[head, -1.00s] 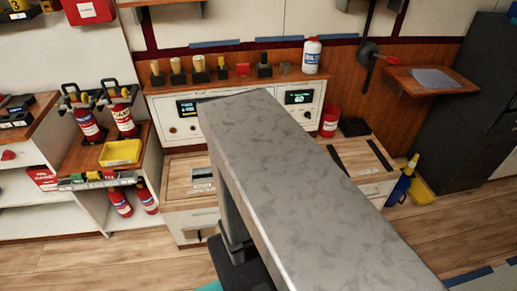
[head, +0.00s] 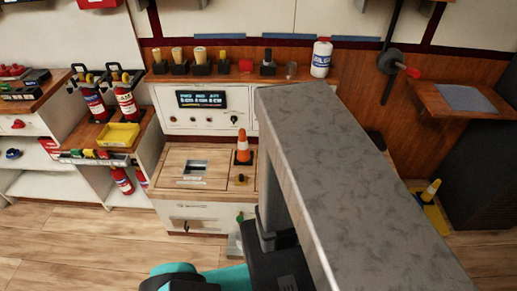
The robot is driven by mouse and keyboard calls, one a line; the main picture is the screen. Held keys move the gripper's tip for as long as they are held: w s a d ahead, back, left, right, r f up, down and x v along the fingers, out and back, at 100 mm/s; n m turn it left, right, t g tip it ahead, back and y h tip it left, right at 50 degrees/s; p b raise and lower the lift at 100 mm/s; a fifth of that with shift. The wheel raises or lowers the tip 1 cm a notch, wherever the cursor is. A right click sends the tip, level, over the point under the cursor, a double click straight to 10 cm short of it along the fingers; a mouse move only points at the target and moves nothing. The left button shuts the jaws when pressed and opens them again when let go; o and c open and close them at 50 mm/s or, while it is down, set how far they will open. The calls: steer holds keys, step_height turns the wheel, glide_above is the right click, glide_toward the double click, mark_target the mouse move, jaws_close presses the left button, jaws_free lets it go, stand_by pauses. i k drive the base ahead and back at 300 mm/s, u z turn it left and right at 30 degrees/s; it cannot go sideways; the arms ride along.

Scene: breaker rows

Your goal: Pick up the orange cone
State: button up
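The orange cone (head: 243,145) stands upright on the light wooden counter (head: 168,165), near the counter's right end and in front of the white control panel. It has a white band and a dark base. My grey arm link crosses the view just right of it, apart from it in the picture. Black and teal parts of my arm show at the bottom edge. My gripper's fingers are not in view.
A white bottle (head: 321,58) and several dark holders are on the shelf above. A yellow tray (head: 118,135) and fire extinguishers (head: 125,100) are at left. Open wooden floor lies in front.

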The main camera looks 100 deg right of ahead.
mark_target(243, 156)
steer(key=k, duration=1.7)
steer(key=z, duration=0.65)
steer(key=i, duration=1)
steer(key=u, duration=0.05)
